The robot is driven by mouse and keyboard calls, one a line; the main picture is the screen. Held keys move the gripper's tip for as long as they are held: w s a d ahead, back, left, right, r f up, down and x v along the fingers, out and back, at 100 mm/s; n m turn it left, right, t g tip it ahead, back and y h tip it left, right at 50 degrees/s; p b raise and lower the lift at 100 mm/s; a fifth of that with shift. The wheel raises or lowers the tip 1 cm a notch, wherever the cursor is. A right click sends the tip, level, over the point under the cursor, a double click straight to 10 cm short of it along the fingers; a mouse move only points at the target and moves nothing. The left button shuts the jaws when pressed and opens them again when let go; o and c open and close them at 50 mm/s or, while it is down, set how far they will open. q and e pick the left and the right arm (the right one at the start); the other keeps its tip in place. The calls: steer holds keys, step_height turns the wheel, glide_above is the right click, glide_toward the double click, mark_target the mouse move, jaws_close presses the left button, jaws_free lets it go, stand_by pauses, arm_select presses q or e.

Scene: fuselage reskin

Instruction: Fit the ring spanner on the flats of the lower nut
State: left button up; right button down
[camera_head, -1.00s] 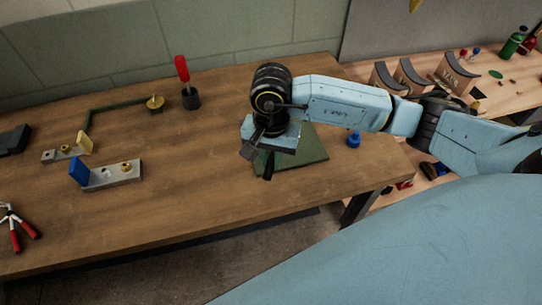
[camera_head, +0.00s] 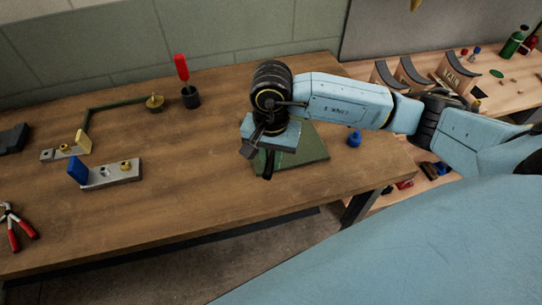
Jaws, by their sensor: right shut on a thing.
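My right gripper (camera_head: 260,158) points down over the green mat (camera_head: 308,152) on the wooden bench. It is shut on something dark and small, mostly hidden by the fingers. I cannot make out whether this is the ring spanner, and no spanner shows clearly elsewhere. Brass nuts show on the left: one on the grey plate with the blue block (camera_head: 126,166), one on the plate with the yellow block (camera_head: 65,149). I cannot tell which is the lower nut. Both are well apart from my right gripper. My left gripper is not in view.
Red-handled pliers (camera_head: 14,232) lie at the left edge. A red-handled tool stands in a black holder (camera_head: 191,98), beside a brass piece (camera_head: 154,102) at the end of a green bar. A blue knob (camera_head: 354,138) is right of the mat. The bench front is clear.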

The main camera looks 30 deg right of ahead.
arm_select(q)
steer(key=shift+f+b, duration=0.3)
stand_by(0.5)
